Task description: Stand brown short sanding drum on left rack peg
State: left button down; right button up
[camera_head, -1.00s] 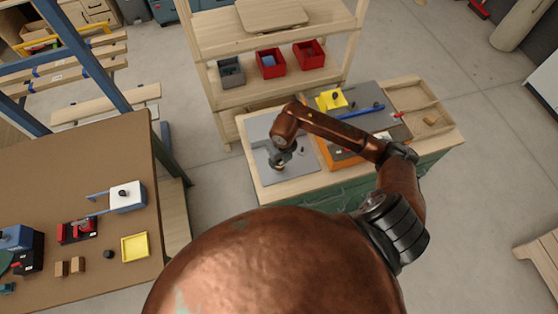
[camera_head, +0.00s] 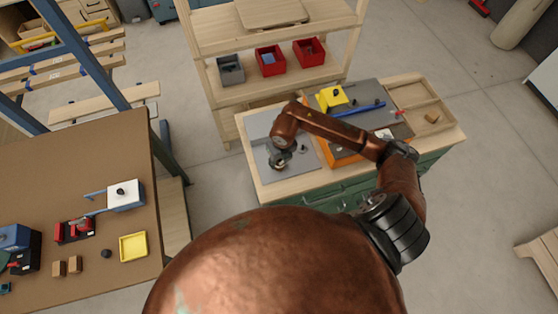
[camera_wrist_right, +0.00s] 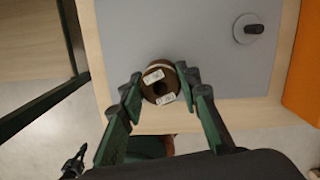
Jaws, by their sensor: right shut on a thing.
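The brown short sanding drum (camera_wrist_right: 160,84) is between the fingers of my right gripper (camera_wrist_right: 160,92), which is shut on it. One dark peg on a round grey base (camera_wrist_right: 249,28) stands bare to the upper right in the wrist view. In the head view my right gripper (camera_head: 279,162) hangs over the left part of the workbench, and the drum is hard to make out.
The workbench's right side holds a yellow block (camera_head: 331,97), a blue bar (camera_head: 358,109) and a wooden tray (camera_head: 440,101). Shelf bins, including a red bin (camera_head: 270,60), stand behind. A brown table (camera_head: 60,180) with several items is at the left.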

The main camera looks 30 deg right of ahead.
jog(key=shift+f, duration=0.35)
jog(key=o, duration=1.2)
jog(key=shift+o, duration=0.7)
jog(key=o, duration=0.5)
jog(key=shift+c, duration=0.2)
jog(key=shift+r+p, duration=2)
jog(key=shift+r, duration=1.55)
jog(key=shift+f, duration=0.1)
